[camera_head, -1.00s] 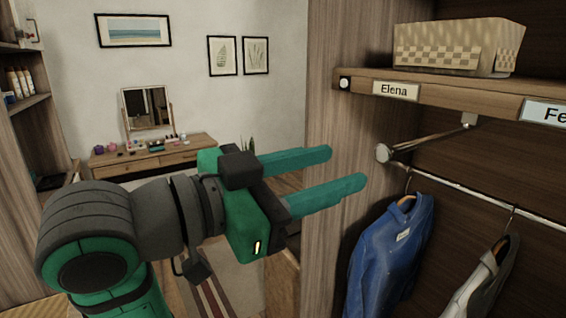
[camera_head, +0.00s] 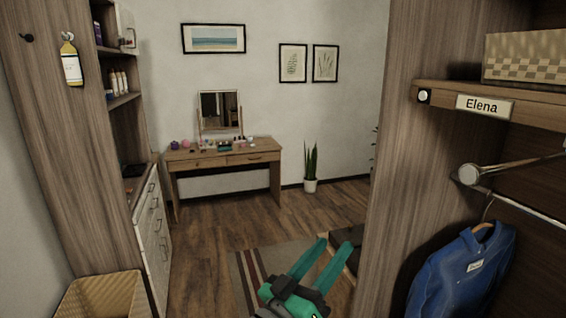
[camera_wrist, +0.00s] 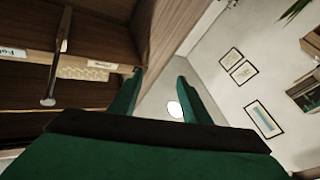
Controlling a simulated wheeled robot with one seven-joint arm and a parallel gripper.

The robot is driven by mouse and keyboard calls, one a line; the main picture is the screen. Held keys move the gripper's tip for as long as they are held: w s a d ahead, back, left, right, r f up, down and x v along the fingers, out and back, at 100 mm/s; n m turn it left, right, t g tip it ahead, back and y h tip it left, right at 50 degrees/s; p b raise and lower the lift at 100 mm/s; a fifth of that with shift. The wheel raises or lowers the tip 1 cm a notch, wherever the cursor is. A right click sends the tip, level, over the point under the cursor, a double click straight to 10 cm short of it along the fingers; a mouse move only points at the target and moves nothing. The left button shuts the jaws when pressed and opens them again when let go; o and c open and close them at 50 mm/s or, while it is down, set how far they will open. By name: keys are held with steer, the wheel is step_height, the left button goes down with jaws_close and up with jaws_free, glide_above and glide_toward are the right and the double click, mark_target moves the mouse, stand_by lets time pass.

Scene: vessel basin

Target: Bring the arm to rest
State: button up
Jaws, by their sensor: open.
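My gripper (camera_head: 330,263) is low in the bottom middle of the head view, above the floor and rug. Its two green fingers are apart with nothing between them. In the wrist view my gripper (camera_wrist: 155,95) points up past the wardrobe edge toward the wall and ceiling, and its fingers are spread and empty. Most of my arm is below the head view's lower edge.
The wardrobe's side panel (camera_head: 400,150) stands close to the right of my gripper. A blue garment (camera_head: 462,275) hangs inside it. A wicker basket (camera_head: 100,296) is at lower left. A dressing table (camera_head: 225,158) and plant (camera_head: 311,168) stand at the back. The middle floor (camera_head: 205,235) is clear.

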steer(key=s+a+f+n+t+y, duration=0.1)
steer(key=s+a+f+n+y, duration=0.2)
steer(key=f, duration=0.7)
steer(key=s+a+f+n+y, duration=0.2)
steer(key=s+f+y, duration=0.15)
steer(key=f, duration=0.55)
steer(key=s+a+f+n+t+y, duration=0.1)
steer(key=s+a+f+n+y, duration=0.2)
steer(key=f, duration=0.7)
steer(key=s+f+m+g+y, duration=0.1)
steer(key=s+f, duration=0.3)
steer(key=s, duration=1)
steer(key=s+a+f+m+g+y, duration=0.1)
steer(key=s+f+m+y, duration=0.2)
steer(key=s, duration=1.1)
steer(key=shift+s+f+g, duration=0.3)
steer(key=shift+s+f, duration=0.05)
steer(key=shift+f, duration=0.45)
steer(key=shift+y, duration=0.25)
steer(key=shift+c, duration=0.3)
